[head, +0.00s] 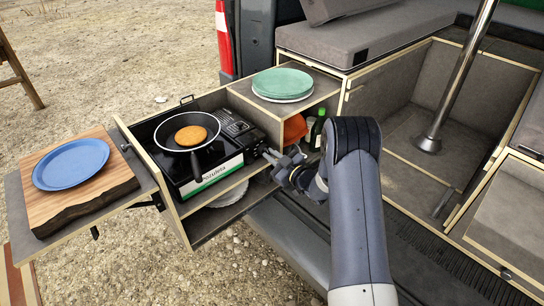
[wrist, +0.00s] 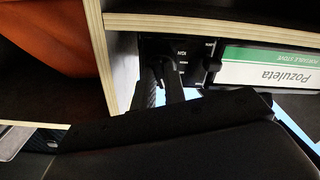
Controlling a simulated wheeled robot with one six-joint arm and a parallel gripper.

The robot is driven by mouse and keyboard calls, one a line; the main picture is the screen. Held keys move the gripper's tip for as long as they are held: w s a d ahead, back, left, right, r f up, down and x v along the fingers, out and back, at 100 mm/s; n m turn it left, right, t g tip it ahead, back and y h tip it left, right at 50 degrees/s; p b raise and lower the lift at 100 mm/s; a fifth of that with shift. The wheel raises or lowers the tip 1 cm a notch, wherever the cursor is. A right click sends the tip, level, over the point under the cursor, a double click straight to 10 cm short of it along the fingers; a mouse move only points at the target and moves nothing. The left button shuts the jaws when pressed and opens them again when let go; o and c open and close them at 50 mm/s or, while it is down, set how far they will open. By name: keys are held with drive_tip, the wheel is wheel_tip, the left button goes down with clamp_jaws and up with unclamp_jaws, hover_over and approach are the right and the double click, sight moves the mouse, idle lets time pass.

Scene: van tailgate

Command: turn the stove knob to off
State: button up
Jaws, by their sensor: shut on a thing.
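The portable stove (head: 208,173) stands in the pulled-out wooden drawer, its black front panel and green-white label facing me. My gripper (head: 266,152) reaches the right end of the stove's front. In the wrist view, which looks upside down, my gripper's dark fingers (wrist: 161,80) are at the control panel beside the white markings. They are shut on the stove knob, which is mostly hidden between them, so its angle cannot be told. A black lever-like part (wrist: 212,65) sits beside the label (wrist: 268,70). A black pan (head: 187,130) with a pancake (head: 190,135) is on the burner.
A wooden panel (wrist: 100,50) is close beside my fingers. The pan's handle (head: 198,170) points toward me. Green and white plates (head: 282,84) sit on the box at right. An orange item (head: 294,130) and bottles are below. A blue plate (head: 70,164) lies on a board at left.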

clamp_jaws()
drive_tip(key=shift+m+b, duration=1.65)
drive_tip(key=shift+m, duration=0.45)
drive_tip(key=o, duration=0.7)
unclamp_jaws()
